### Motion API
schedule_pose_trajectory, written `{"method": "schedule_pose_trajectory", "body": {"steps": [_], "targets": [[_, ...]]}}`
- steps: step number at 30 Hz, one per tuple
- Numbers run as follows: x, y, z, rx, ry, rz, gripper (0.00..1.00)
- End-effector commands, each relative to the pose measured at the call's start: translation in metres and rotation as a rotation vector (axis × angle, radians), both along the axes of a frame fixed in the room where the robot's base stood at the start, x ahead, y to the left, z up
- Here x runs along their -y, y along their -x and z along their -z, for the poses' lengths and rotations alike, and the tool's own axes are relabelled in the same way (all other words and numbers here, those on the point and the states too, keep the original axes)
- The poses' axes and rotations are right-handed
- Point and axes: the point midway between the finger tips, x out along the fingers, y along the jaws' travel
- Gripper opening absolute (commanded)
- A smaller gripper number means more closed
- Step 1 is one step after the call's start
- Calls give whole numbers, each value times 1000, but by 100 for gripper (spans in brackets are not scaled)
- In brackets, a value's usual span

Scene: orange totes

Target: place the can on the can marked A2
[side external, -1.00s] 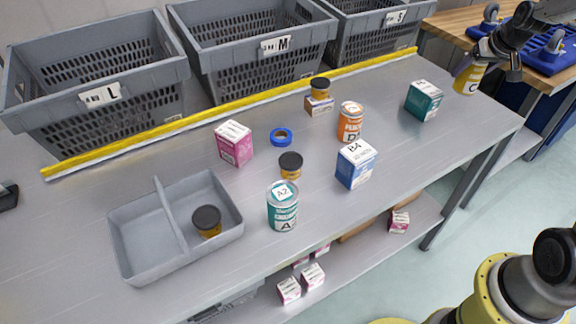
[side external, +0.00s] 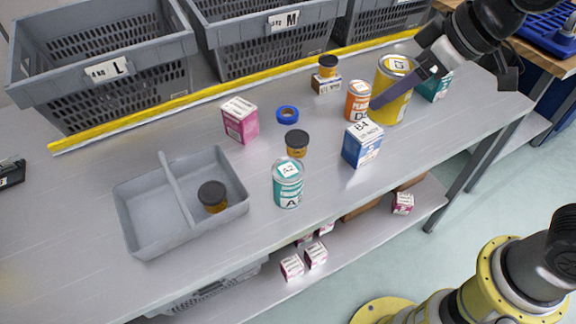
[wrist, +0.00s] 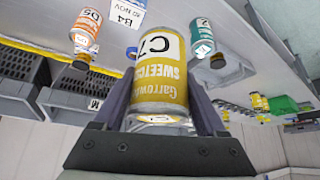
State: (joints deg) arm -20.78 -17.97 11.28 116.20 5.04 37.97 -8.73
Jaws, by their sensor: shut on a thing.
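My gripper (side external: 398,86) is shut on a yellow can (side external: 391,100) and holds it upright near the right part of the table, in front of the teal box. In the wrist view the can (wrist: 162,75) reads C7 and sits between both fingers. The teal and white can marked A2 (side external: 287,184) stands upright near the table's front edge, to the left of my gripper and apart from it. Its top is bare in the side view. Whether the held can touches the table is hard to tell.
An orange can (side external: 357,101) and a blue B4 box (side external: 362,144) stand close left of the held can. A black-lidded jar (side external: 297,143) stands just behind the A2 can. A pink box (side external: 240,119), blue tape (side external: 287,114) and grey divided tray (side external: 140,224) are further left.

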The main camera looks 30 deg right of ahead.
Motion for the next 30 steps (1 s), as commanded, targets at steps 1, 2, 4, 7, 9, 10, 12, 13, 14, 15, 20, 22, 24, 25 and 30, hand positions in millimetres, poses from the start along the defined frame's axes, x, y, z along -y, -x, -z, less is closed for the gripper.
{"method": "schedule_pose_trajectory", "body": {"steps": [1, 2, 4, 7, 9, 10, 12, 13, 14, 15, 20, 22, 24, 25, 30], "targets": [[-17, 13, -7, 5, -3, -59, 0], [-25, 18, -9, 7, -2, -86, 0], [-40, 31, -14, 5, -2, -143, 0], [-56, 45, -21, 4, -3, -202, 0], [-63, 51, -24, 3, -2, -230, 0], [-65, 53, -24, 4, -2, -238, 0], [-70, 54, -23, 2, -1, -252, 0], [-72, 53, -22, 1, -1, -255, 0], [-74, 51, -20, 0, 0, -257, 0], [-78, 47, -18, -1, 0, -257, 0], [-97, 20, -3, -3, 1, -256, 0], [-107, 7, 4, -2, 1, -255, 0], [-116, -5, 11, -2, 1, -255, 0], [-121, -10, 14, -2, 1, -255, 0], [-137, -32, 42, -2, 1, -255, 0]]}}
